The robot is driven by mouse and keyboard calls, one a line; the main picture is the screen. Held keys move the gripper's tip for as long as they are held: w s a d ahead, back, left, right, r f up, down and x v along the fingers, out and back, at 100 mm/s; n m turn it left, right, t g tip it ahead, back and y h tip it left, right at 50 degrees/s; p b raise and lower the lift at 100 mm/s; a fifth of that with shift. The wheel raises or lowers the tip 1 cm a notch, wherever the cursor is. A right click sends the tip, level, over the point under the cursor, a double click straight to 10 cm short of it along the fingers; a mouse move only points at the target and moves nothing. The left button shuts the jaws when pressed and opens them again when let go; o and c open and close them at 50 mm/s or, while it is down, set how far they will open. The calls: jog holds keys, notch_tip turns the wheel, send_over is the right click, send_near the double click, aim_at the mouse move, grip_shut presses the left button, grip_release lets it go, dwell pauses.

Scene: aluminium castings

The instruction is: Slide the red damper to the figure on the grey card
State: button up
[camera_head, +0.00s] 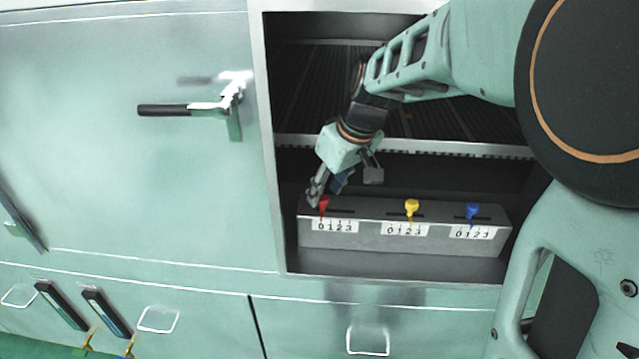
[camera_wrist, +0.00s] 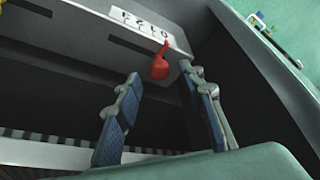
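The red damper (camera_head: 323,203) is a small red knob at the left end of a grey box, close to the 0 of its white 0-to-3 scale (camera_head: 335,226). It also shows in the wrist view (camera_wrist: 160,66), where its scale (camera_wrist: 150,27) is upside down. My gripper (camera_head: 325,191) is just above the red damper. In the wrist view my gripper (camera_wrist: 160,74) has its two fingers apart, with the knob in line with the gap near their tips. I cannot tell whether either finger touches it. I cannot make out a grey card or its figure.
The grey box (camera_head: 400,239) stands in an open dark compartment. A yellow damper (camera_head: 411,208) and a blue damper (camera_head: 472,212) stand to the right, each with a white scale. A rack edge (camera_head: 430,148) lies behind. A closed door with a dark handle (camera_head: 165,110) is left.

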jog(key=shift+b+x, duration=0.4)
jog(key=shift+x, duration=0.6)
jog(key=shift+r, duration=0.1)
jog(key=shift+c, duration=0.2)
grip_shut()
